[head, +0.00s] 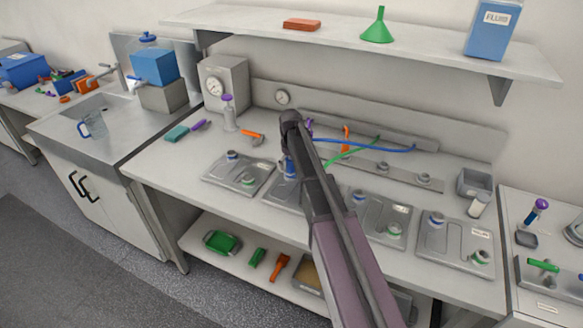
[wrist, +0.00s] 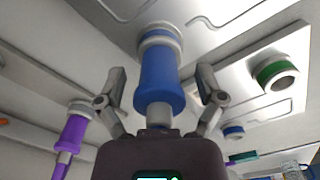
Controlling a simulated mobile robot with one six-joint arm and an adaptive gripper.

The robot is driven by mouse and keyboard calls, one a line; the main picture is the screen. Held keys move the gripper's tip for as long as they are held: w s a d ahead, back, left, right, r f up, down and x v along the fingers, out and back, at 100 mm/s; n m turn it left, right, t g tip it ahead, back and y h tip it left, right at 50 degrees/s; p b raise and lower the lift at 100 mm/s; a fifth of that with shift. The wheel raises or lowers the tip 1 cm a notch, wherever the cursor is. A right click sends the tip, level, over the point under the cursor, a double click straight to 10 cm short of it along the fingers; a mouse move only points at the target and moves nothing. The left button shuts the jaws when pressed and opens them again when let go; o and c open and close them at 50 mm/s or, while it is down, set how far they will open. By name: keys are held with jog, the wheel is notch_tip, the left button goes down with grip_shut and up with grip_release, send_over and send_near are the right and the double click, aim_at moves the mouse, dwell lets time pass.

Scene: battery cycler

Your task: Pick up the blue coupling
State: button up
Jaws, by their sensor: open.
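The blue coupling (wrist: 157,75) is a blue cylinder with a wider collar and pale rings. In the wrist view it lies between the two fingers of my open gripper (wrist: 161,84), with a gap on each side. One end of it meets a pale ringed fitting on a metal plate. In the head view a blue part of it (head: 290,168) shows on a plate on the bench, under the end of my arm. My arm hides much of that plate and my fingers are not clear there.
A purple coupling (wrist: 73,133) and a green-ringed port (wrist: 277,73) are near the gripper in the wrist view. Blue and green hoses (head: 385,147) run behind my arm. Neighbouring plates (head: 240,184) carry raised ports. A shelf (head: 400,60) spans above the bench.

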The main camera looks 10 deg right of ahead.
dwell(0.5)
grip_shut()
jog(key=shift+r, duration=0.2)
notch_tip(320, 180, up, 10)
jog(key=p, duration=1)
jog(key=shift+f, duration=0.2)
dwell(0.5)
jog(key=c, duration=0.8)
grip_release()
grip_shut()
jog(key=shift+r, duration=0.1)
